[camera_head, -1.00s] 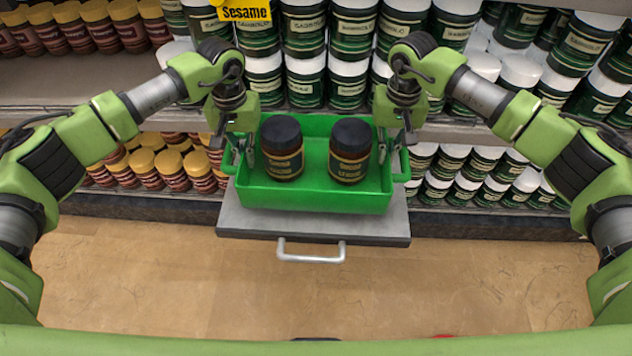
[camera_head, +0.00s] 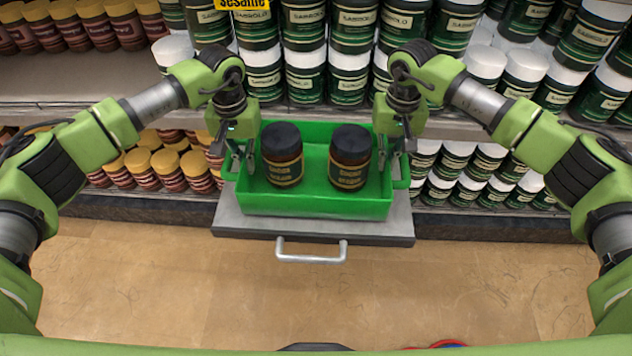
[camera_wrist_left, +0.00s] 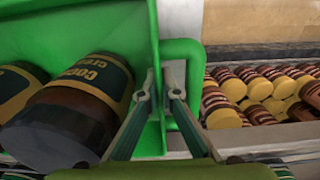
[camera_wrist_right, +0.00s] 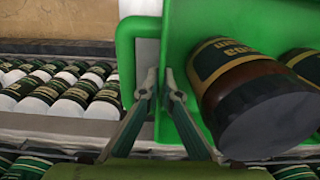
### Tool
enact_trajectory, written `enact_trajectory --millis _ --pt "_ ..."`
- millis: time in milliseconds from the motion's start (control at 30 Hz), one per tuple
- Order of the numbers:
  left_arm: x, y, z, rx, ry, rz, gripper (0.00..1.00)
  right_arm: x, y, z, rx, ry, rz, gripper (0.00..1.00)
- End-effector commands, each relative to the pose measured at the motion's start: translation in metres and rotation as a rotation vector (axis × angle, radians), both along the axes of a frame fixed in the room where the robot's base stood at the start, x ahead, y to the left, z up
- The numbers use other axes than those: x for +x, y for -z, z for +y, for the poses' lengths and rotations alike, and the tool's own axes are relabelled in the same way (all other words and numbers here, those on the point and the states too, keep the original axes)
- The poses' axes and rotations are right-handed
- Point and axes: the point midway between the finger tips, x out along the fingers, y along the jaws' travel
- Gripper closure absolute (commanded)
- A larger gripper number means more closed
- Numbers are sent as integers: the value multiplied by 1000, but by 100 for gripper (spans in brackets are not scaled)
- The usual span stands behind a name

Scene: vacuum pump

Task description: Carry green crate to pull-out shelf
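The green crate (camera_head: 312,206) sits level over the grey pull-out shelf (camera_head: 228,222); I cannot tell whether it touches it. Two dark-lidded jars stand upright in it, a left jar (camera_head: 283,170) and a right jar (camera_head: 349,172). My left gripper (camera_head: 241,165) is at the crate's left end, and my right gripper (camera_head: 391,160) at its right end. In the left wrist view the fingers (camera_wrist_left: 159,82) close in on both sides of the end wall. In the right wrist view the fingers (camera_wrist_right: 161,82) do likewise. Both seem shut on the crate walls beside its side handles.
The shelf has a silver handle (camera_head: 311,250) at its front. Green jars with white lids (camera_head: 347,80) fill the rack behind and at right. Yellow-lidded jars (camera_head: 167,165) stand at lower left.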

Motion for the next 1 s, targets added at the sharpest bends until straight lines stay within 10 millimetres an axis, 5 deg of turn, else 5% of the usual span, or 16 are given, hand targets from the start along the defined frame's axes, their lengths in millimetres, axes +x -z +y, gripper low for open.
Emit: enact_trajectory --millis 200,300,633,1000 --pt "2 7 -1 -2 0 -6 100 2 7 0 3 0 -6 100" --pt "0 8 0 1 0 0 79 0 8 0 -1 0 0 79" --pt "1 5 1 2 -1 -1 79 0 8 0 -1 0 0 79" --pt "2 -62 0 0 1 -5 79 0 8 0 -1 0 0 79"
